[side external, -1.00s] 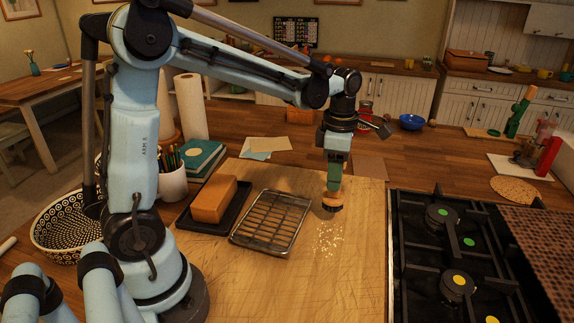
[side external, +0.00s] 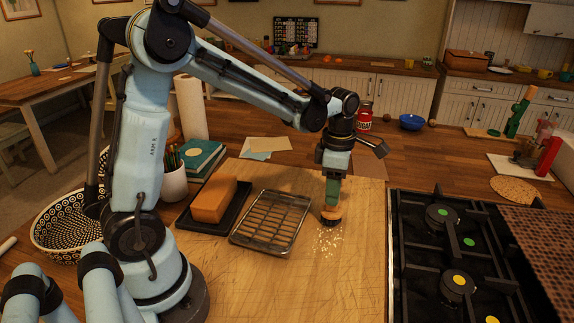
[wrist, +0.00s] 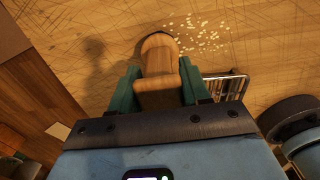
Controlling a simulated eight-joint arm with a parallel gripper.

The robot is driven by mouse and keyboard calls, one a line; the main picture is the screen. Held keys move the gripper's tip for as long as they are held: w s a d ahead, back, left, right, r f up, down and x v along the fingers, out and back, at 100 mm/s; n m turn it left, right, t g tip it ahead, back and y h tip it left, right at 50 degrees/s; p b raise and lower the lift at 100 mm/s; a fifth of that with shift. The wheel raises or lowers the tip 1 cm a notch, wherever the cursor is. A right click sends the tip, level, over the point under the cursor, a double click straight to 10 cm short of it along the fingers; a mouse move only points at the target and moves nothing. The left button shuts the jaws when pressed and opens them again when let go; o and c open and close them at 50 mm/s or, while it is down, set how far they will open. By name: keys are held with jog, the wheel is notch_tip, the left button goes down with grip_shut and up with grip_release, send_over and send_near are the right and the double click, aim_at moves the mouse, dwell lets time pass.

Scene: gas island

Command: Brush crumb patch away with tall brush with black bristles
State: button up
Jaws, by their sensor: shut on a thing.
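My gripper (side external: 334,188) points down over the wooden board (side external: 300,270) and is shut on a wooden-handled brush (side external: 330,213). The brush is held upright, its head low at the far edge of the crumb patch (side external: 327,239). Whether its bristles touch the board is hard to tell. In the wrist view the tan brush (wrist: 159,62) sits between the green fingers of my gripper (wrist: 158,85). The pale crumbs (wrist: 200,37) lie scattered just beyond and to the right of its head. The bristles are mostly hidden.
A wire rack (side external: 270,222) lies left of the crumbs. A dark tray (side external: 208,222) holds an orange-brown block (side external: 214,199) farther left. The black gas hob (side external: 440,262) borders the board on the right. The front of the board is clear.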

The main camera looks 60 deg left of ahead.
jog(key=shift+f, duration=0.55)
dwell(0.9)
jog(key=shift+s+d, duration=0.1)
jog(key=shift+s+d, duration=0.35)
jog(key=shift+d, duration=0.05)
jog(key=shift+c, duration=1.3)
jog(key=shift+s+d, duration=0.95)
jog(key=shift+s, duration=0.05)
jog(key=shift+s+d, duration=0.1)
jog(key=shift+s+d, duration=2.65)
jog(key=shift+w+a, duration=0.75)
jog(key=shift+w+a, duration=1.4)
jog(key=shift+c, duration=0.2)
